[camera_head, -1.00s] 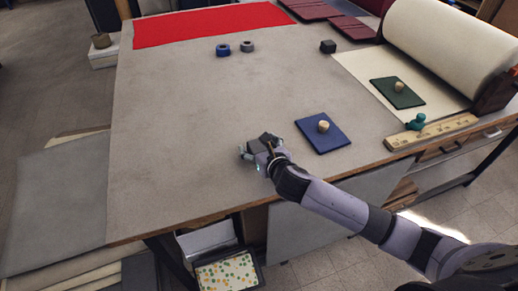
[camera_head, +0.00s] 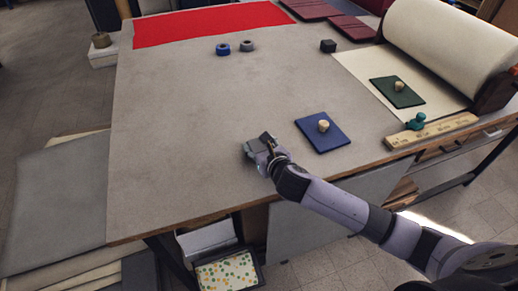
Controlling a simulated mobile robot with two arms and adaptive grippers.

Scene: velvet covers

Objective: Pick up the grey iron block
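The grey iron block (camera_head: 258,143) is at the front middle of the table, small and partly hidden by my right gripper. My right gripper (camera_head: 259,147) reaches it from the lower right, with its fingers drawn in close against the block's sides. It looks shut on the block, low at the table top; I cannot tell any gap beneath. My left gripper is not in view.
A black block (camera_head: 328,46), a blue ring (camera_head: 223,50) and a grey ring (camera_head: 247,46) stand farther back. The table's left (camera_head: 165,150) is clear.

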